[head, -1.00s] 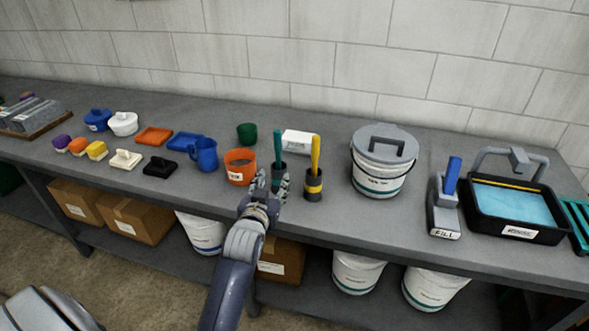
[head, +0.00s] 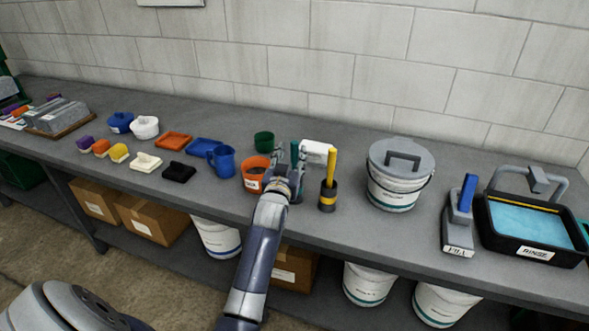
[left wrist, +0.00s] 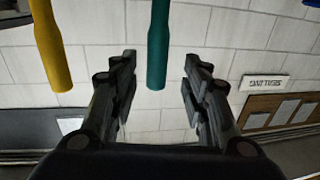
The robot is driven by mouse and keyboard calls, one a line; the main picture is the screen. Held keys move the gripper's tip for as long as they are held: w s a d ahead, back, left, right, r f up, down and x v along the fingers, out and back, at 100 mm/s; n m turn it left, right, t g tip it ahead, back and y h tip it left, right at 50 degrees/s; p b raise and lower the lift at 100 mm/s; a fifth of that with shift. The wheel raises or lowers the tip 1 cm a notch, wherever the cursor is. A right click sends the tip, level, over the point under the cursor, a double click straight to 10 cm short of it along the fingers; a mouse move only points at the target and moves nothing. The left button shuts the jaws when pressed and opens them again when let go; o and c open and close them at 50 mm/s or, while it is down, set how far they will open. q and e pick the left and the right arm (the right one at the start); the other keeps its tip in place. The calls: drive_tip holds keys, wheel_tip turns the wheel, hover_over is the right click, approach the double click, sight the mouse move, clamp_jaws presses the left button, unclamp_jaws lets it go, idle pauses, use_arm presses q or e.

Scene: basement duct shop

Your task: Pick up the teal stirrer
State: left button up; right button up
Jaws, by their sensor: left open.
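The teal stirrer (head: 294,152) stands upright on the bench; its lower part and whatever it stands in are hidden behind my left gripper. My left gripper (head: 290,160) is open, its fingers on either side of the stirrer's upper part. In the left wrist view the teal stirrer (left wrist: 157,45) hangs into the picture between the two open fingers of the gripper (left wrist: 160,62), with clear gaps on both sides. I cannot tell its exact depth between them. My right gripper is not in view.
A yellow stirrer (head: 332,165) stands in a dark holder (head: 328,196) close on the right; it shows in the left wrist view (left wrist: 52,45). An orange pot (head: 255,174) is close on the left. A lidded bucket (head: 396,180) stands farther right. A white box (head: 318,150) lies behind.

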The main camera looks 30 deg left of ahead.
sight(294, 152)
use_arm(q)
drive_tip(key=shift+p+x, duration=0.45)
drive_tip(key=shift+x, duration=1.45)
drive_tip(key=shift+w+d, duration=0.1)
drive_tip(key=shift+d, duration=0.05)
drive_tip(key=shift+c, duration=0.6)
clamp_jaws()
